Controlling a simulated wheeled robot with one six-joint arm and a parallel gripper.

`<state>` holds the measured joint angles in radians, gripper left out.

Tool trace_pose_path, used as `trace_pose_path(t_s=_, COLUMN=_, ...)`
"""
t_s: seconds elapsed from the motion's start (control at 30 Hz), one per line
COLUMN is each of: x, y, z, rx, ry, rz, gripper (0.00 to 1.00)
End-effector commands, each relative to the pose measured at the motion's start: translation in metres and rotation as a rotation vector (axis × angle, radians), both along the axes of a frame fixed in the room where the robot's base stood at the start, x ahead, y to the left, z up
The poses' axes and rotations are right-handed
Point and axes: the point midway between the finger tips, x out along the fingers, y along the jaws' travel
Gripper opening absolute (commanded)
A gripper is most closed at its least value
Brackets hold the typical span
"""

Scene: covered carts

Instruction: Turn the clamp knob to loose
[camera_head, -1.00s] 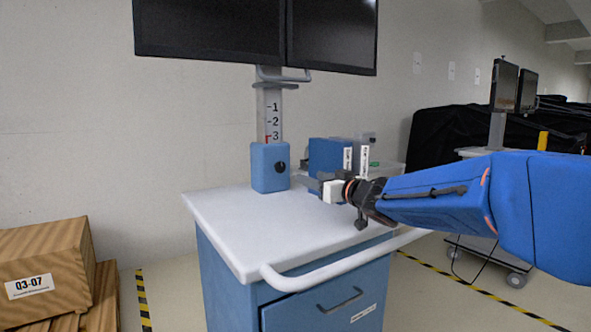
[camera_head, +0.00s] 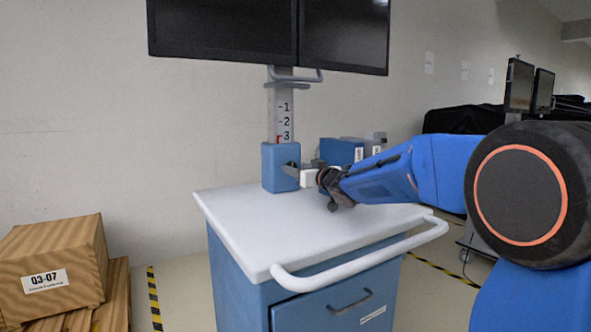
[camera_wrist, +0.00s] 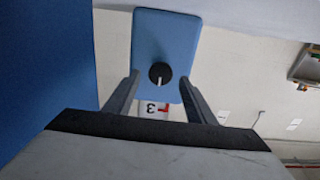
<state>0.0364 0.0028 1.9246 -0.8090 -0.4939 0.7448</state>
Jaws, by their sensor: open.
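The clamp knob (camera_wrist: 160,74) is a round black knob with a white pointer line, on the face of a blue clamp block (camera_wrist: 164,30). In the head view the blue clamp block (camera_head: 274,167) stands at the foot of the marked column, at the back of the cart top. My gripper (camera_head: 290,168) is at the block's right side and hides the knob there. In the wrist view my gripper (camera_wrist: 158,82) is open, one finger to each side of the knob, with gaps between. Whether the fingertips reach knob depth cannot be told.
The column scale (camera_head: 284,115) rises from the block to two dark monitors (camera_head: 345,35). A blue box (camera_head: 341,151) stands behind my gripper. The white cart top (camera_head: 310,222) is otherwise clear, with a handle (camera_head: 370,250) in front. Wooden crates (camera_head: 60,265) stand at left.

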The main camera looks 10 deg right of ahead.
Motion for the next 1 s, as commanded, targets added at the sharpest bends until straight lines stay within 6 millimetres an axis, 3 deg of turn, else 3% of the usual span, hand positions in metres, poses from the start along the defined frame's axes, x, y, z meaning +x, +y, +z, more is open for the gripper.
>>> trace_pose_path(t_s=0.2, x=0.014, y=0.005, z=0.0, rx=0.001, ry=0.0, rz=0.001, gripper=0.5)
trace_pose_path(t_s=0.5, x=0.015, y=0.005, z=0.0, rx=0.001, ry=-0.001, rz=0.001, gripper=0.5)
trace_pose_path(t_s=0.7, x=0.015, y=0.005, z=0.0, rx=0.0, ry=-0.001, rz=0.0, gripper=0.1)
trace_pose_path(t_s=1.0, x=0.015, y=0.005, z=0.0, rx=-0.028, ry=-0.009, rz=0.0, gripper=0.1)
